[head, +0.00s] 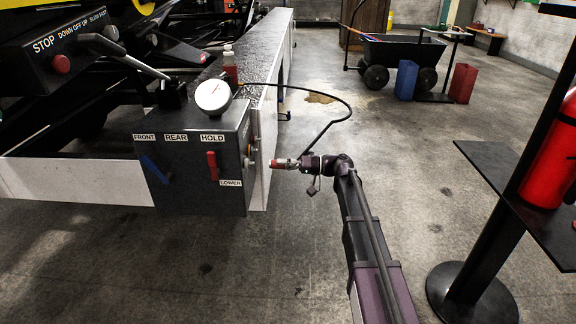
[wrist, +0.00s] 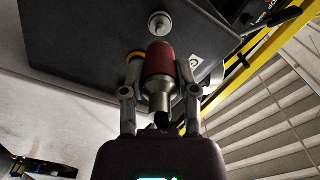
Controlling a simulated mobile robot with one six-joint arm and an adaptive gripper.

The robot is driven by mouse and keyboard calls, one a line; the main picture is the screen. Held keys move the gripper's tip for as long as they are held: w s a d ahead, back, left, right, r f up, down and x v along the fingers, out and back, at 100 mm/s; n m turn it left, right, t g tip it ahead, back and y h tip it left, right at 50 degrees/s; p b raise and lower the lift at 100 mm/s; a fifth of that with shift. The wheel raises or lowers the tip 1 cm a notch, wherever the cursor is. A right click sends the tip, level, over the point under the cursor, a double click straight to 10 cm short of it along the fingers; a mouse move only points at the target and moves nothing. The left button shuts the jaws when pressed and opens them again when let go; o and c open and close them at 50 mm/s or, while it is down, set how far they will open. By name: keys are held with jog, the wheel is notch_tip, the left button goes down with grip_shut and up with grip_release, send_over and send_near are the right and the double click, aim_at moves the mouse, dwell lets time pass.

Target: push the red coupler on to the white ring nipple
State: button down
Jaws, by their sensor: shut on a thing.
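The red coupler (wrist: 158,66) is held between the two fingers of my gripper (wrist: 157,82), its open end facing the dark control box. In the head view, the coupler (head: 282,164) lies roughly level at the tip of my gripper (head: 291,164), right of the box's side. A pale nipple (wrist: 160,24), which looks like the white ring one, stands on the box face just beyond the coupler's mouth in the wrist view. In the head view, a nipple (head: 250,165) shows on that side, apart from the coupler.
The control box (head: 190,190) carries a gauge (head: 213,96), a red lever (head: 212,165) and a blue lever (head: 154,168). A black hose (head: 345,104) arcs from the box towards my gripper. A stand with a shelf (head: 510,185) is at right. The floor between is clear.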

aim_at(275, 164)
jog(key=shift+a, duration=1.85)
jog(key=shift+w+a, duration=0.15)
jog(key=shift+a, duration=1.2)
jog(key=shift+c, duration=1.5)
grip_release()
jog(key=shift+d, duration=0.1)
jog(key=d, duration=1.2)
jog(key=shift+s, duration=0.25)
